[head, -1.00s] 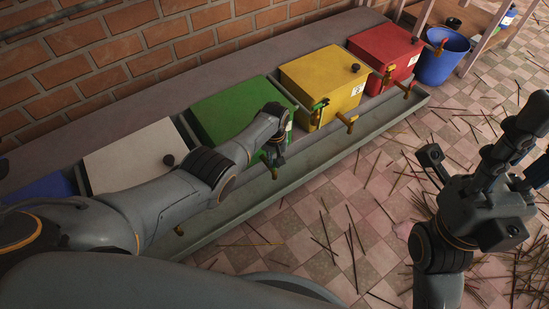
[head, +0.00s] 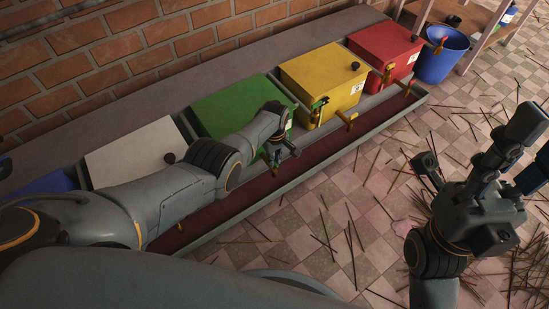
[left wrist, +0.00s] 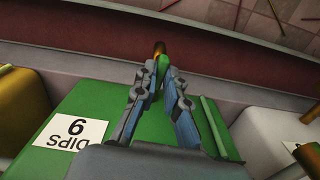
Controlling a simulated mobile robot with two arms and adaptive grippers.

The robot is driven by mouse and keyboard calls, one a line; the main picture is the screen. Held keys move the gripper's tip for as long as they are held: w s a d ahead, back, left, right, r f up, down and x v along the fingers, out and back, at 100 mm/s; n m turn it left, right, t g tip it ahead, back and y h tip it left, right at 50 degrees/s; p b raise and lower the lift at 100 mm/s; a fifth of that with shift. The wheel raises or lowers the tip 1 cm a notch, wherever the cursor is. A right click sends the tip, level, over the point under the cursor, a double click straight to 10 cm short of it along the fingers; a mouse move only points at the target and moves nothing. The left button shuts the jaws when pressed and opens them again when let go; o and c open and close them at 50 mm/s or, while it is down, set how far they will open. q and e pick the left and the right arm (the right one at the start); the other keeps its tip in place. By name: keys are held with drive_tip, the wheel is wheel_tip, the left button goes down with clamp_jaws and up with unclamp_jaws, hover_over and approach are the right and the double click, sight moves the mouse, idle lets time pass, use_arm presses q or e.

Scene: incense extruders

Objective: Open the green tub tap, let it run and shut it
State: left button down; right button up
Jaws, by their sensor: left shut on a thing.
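The green tub (head: 228,104) stands in the row of tubs along the wall. Its brass tap (left wrist: 159,47) juts over the trough in the left wrist view. My left gripper (head: 280,153) is at the tub's front. In the left wrist view its fingers (left wrist: 164,82) are closed around the tap's green handle (left wrist: 163,66). The trough (head: 415,102) has dark red on its floor along most of its length. I cannot make out a stream from the tap. My right gripper (head: 476,150) is open and empty, over the floor at the right.
A white tub (head: 125,160) stands left of the green one; yellow (head: 318,70) and red (head: 385,45) tubs stand right. Their taps stick out over the trough. A blue bucket (head: 440,62) stands on the floor. Thin sticks litter the tiles.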

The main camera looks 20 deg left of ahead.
idle(0.4)
use_arm(q)
drive_tip(key=c, duration=1.4)
unclamp_jaws()
wheel_tip(320, 180, up, 12)
drive_tip(key=shift+w, duration=0.1)
